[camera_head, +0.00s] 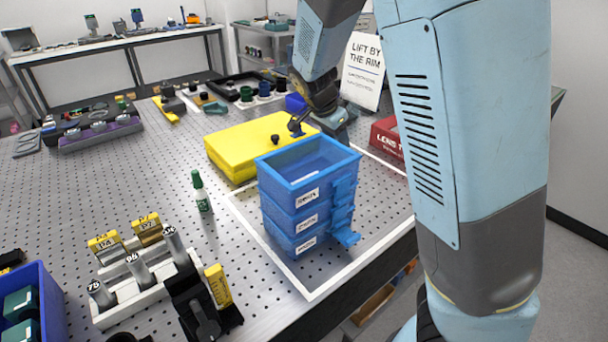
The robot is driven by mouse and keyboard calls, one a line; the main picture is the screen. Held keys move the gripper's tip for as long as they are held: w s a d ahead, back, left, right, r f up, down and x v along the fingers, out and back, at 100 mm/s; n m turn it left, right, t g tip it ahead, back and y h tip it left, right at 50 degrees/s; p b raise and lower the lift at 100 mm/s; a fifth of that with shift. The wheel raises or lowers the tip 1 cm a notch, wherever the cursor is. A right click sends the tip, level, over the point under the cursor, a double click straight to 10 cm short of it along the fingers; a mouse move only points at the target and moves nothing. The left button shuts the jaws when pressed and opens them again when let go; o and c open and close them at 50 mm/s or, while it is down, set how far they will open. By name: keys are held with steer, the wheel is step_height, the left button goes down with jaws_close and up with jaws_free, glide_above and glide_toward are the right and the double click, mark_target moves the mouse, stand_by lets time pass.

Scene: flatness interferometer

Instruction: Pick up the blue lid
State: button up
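No separate blue lid can be picked out with certainty. A stack of blue bins (307,196) with white labels stands near the table's front edge, its top bin open and hollow. Blue stepped brackets show on its right side. A small jar with a dark blue cap (264,88) stands among other jars at the back. My gripper (312,124) is low behind the stack, near the far right end of a yellow case (236,146). Its fingers are small and partly hidden, so I cannot tell whether they are open or what they touch.
A white outline frames the stack on the perforated table (120,195). A green-capped bottle (202,193) and a weight rack (140,283) stand left of it. A red box (388,138) and a sign (363,70) are beyond. The left middle of the table is clear.

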steer(key=s+a+r+t+h, duration=0.2)
steer(key=s+a+t+h, duration=0.15)
steer(key=a, duration=0.45)
steer(key=s+a+r+t+h, duration=0.2)
steer(key=s+a+t, duration=0.1)
steer(key=s+a, duration=0.3)
steer(key=f, duration=0.2)
steer(key=w+a+f, duration=0.1)
steer(key=f, duration=0.4)
steer(key=shift+w+a, duration=0.15)
steer(key=shift+x, duration=3.85)
steer(key=shift+f, duration=0.1)
steer(key=shift+c, duration=0.4)
jaws_close()
